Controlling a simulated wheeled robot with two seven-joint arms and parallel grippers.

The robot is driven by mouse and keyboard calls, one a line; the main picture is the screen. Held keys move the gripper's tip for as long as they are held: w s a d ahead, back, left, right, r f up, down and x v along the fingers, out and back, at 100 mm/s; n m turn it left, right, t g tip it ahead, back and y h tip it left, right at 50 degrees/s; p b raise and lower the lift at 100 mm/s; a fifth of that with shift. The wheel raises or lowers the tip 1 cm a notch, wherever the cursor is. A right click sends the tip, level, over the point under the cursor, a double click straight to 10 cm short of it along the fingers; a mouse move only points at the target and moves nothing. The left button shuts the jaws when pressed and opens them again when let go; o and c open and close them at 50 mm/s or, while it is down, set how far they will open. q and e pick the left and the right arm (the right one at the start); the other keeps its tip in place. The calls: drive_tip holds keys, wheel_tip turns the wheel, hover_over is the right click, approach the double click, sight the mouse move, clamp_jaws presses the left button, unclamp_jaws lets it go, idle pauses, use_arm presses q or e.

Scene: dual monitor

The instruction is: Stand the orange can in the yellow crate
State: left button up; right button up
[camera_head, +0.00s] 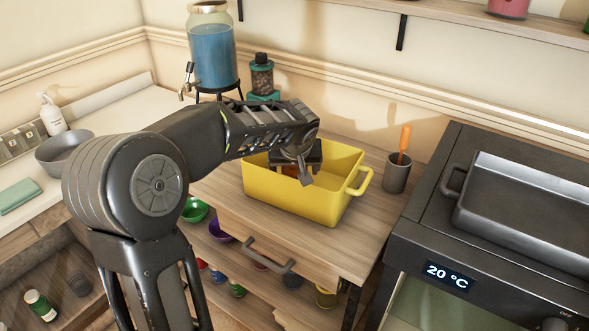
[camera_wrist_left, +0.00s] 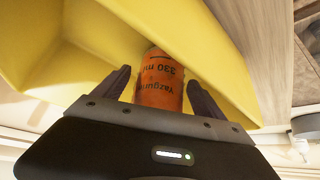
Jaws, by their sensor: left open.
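The yellow crate (camera_head: 318,203) stands on the wooden cabinet top, and its inside walls fill much of the left wrist view (camera_wrist_left: 85,35). My left gripper (camera_head: 298,172) reaches down over the crate's opening. In the left wrist view the orange can (camera_wrist_left: 160,78), with dark print, is within the crate's walls, between the gripper's two separated fingers. The jaws are open, with one finger on each side of the can. Whether the can touches the crate floor is hidden. In the head view the arm and gripper mostly cover the can. My right gripper does not show.
A grey cup (camera_head: 397,176) with an orange-handled tool stands right of the crate. An oven (camera_head: 440,235) with a dark roasting pan (camera_head: 530,205) is further right. A blue drink dispenser (camera_head: 214,55) and a dark jar (camera_head: 261,76) stand behind. The cabinet top's front is clear.

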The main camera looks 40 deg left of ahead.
use_arm(q)
drive_tip(key=v, duration=1)
drive_tip(key=shift+d+r, duration=0.2)
drive_tip(key=shift+r, duration=0.1)
